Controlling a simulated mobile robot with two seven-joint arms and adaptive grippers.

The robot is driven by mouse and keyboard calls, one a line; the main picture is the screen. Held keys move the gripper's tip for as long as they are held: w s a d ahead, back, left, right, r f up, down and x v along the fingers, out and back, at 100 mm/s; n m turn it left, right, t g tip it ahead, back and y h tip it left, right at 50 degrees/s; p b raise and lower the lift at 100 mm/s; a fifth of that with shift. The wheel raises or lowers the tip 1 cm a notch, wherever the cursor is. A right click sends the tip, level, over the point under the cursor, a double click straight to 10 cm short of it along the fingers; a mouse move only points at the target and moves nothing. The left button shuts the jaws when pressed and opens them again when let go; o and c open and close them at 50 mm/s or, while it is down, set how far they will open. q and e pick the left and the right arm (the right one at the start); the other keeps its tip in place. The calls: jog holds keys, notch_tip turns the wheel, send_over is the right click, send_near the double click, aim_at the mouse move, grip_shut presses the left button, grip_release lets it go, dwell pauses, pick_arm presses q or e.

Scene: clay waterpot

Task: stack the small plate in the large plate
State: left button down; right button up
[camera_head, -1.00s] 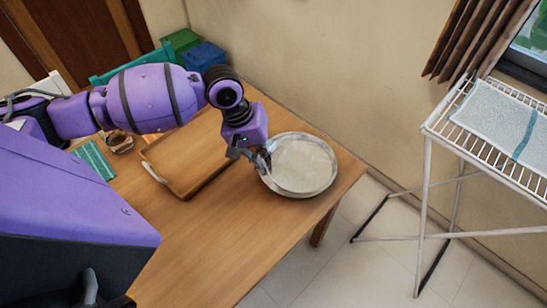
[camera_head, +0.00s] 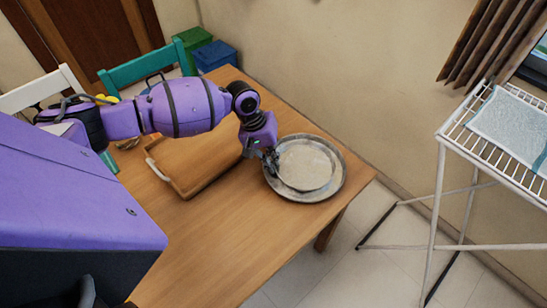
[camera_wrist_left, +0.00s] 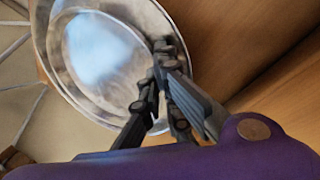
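The large plate (camera_head: 337,184) is a round metal dish on the right end of the table. The small plate (camera_head: 306,164), pale inside, lies within the large plate's rim. It also shows in the wrist view (camera_wrist_left: 98,50) inside the large plate (camera_wrist_left: 43,32). Whether it rests fully on the large plate's floor I cannot tell. My left gripper (camera_head: 273,163) is at the small plate's left edge, over the large plate's rim. In the wrist view its fingers (camera_wrist_left: 160,75) are close together at the small plate's rim and appear to pinch it. My right gripper does not show.
A wooden tray (camera_head: 205,165) lies left of the plates on the wooden table (camera_head: 225,235). A white drying rack (camera_head: 480,160) stands right of the table. Chairs (camera_head: 145,68) and green and blue bins (camera_head: 215,56) are behind. The table's front is clear.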

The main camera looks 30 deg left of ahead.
pick_arm(q)
jog(key=shift+f, duration=0.15)
jog(key=c, duration=2.3)
grip_release()
jog(key=shift+f, duration=0.1)
jog(key=shift+o, duration=0.2)
jog(key=p+v, duration=0.1)
jog(key=v, duration=1.1)
jog(key=shift+r, duration=0.3)
jog(key=shift+s, duration=0.1)
